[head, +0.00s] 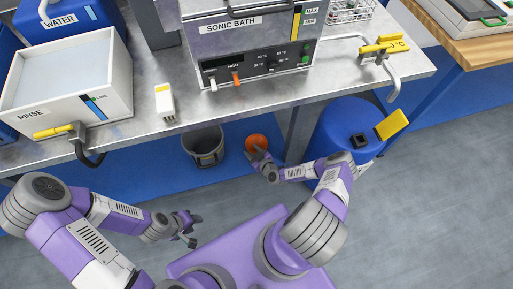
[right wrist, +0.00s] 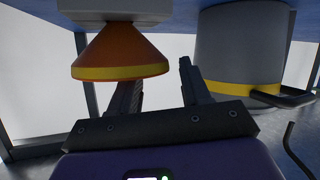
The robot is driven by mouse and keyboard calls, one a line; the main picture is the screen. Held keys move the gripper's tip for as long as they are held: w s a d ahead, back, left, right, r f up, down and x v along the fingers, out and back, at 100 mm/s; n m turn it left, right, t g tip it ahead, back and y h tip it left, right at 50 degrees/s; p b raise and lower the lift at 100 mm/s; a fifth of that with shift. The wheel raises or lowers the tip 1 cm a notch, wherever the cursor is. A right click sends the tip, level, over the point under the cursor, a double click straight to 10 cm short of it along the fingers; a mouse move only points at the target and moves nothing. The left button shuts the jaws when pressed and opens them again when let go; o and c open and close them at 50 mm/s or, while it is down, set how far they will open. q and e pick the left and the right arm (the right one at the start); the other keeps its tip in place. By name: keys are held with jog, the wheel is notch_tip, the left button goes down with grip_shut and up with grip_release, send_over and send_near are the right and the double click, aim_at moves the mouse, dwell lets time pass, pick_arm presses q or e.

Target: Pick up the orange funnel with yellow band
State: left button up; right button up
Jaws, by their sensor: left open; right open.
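The orange funnel (head: 256,142) sits on the blue lower shelf under the bench, right of a grey bucket. My right gripper (head: 260,158) is close to it in the head view. In the right wrist view the funnel (right wrist: 113,45) shows its orange cone, yellow band and grey part. It lies beyond my right gripper (right wrist: 158,80), towards the left finger and not centred between the fingers. The right fingers are apart with nothing between them; no contact with the funnel is clear. My left gripper (head: 190,226) is open and empty over the floor at left.
The grey bucket (head: 204,147) stands beside the funnel and also shows in the right wrist view (right wrist: 240,45). The bench edge (head: 262,104) overhangs the shelf. A blue drum (head: 345,125) with a yellow tag stands to the right. The floor at right is clear.

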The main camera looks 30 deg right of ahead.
aim_at(247, 146)
jog(key=shift+b+x, duration=0.4)
jog(key=shift+x, duration=1.1)
jog(key=shift+f, duration=0.1)
jog(key=shift+c, duration=0.5)
jog(key=shift+s, duration=0.1)
grip_shut()
